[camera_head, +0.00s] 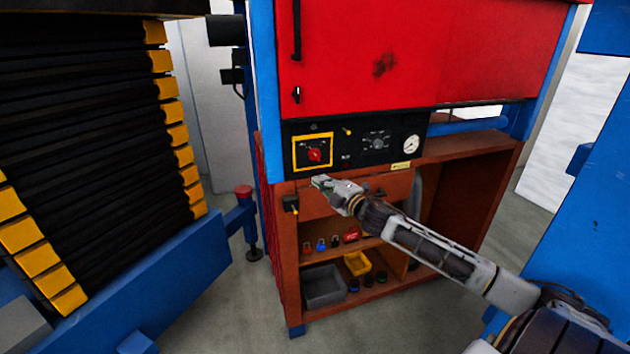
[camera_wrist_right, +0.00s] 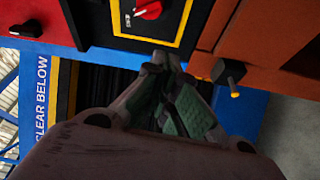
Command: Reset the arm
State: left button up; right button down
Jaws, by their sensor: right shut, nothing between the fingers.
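My right gripper (camera_head: 321,182) is shut and empty in the head view. It is just below the black control panel (camera_head: 344,162), in front of the top of the brown shelf unit. In the right wrist view the closed fingers (camera_wrist_right: 167,62) point toward the yellow-framed plate that carries the red rotary switch (camera_wrist_right: 147,9). The switch also shows in the head view (camera_head: 315,155), above and slightly left of the gripper. I cannot tell whether the fingertips touch the panel edge. My left gripper is not in view.
The brown shelf unit (camera_head: 460,150) holds a grey bin (camera_head: 323,287), a yellow bin (camera_head: 357,263) and small items. A small black part with a yellow tip (camera_head: 291,204) juts out left of the gripper. Blue machine parts (camera_head: 590,200) stand at right. A black and yellow stack (camera_head: 90,150) stands at left.

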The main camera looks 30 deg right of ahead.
dwell(0.5)
